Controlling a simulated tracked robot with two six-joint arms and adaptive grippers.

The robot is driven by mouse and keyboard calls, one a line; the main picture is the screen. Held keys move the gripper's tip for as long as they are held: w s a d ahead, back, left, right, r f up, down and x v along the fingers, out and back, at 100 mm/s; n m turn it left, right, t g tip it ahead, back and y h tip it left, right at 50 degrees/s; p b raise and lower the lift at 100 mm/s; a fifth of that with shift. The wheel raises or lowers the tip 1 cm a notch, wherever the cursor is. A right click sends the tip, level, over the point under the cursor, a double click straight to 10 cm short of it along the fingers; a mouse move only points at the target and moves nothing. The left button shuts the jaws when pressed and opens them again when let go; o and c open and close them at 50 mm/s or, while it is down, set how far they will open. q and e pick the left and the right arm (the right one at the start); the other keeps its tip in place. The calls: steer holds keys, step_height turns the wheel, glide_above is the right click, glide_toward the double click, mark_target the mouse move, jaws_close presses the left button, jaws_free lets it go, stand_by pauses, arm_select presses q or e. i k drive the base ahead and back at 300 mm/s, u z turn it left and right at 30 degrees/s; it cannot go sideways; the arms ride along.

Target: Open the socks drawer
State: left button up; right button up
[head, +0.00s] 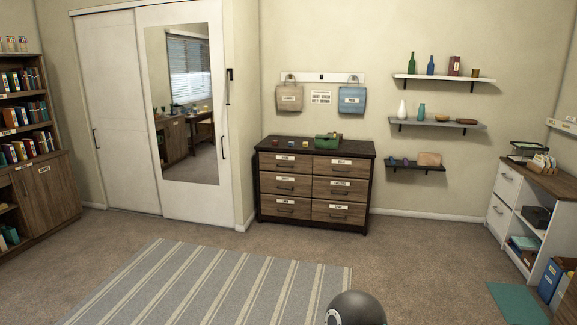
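A dark-topped wooden dresser (314,188) stands against the back wall, with two columns of three drawers. Each drawer has a small white label and a dark handle. The labels are too small to read surely, so I cannot tell which one is the socks drawer. All the drawers look shut, including the top left drawer (285,165) and the top right drawer (342,168). Neither of my grippers is in view.
A green box (327,141) and small blocks sit on the dresser top. A striped rug (210,285) lies before me, with bare carpet (390,245) between it and the dresser. A sliding closet (120,110) is left; a white shelf unit (505,195) is right.

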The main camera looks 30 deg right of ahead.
mark_target(298, 162)
steer(key=k, duration=0.55)
steer(key=z, duration=0.3)
steer(key=i, duration=0.9)
steer(key=z, duration=0.8)
steer(key=i, duration=1.4)
steer(key=z, duration=0.4)
steer(key=i, duration=2.75)
steer(key=u, duration=0.85)
steer(key=i, duration=1.5)
steer(key=u, duration=0.85)
steer(key=i, duration=0.3)
steer(key=z, duration=0.15)
steer(key=k, duration=0.7)
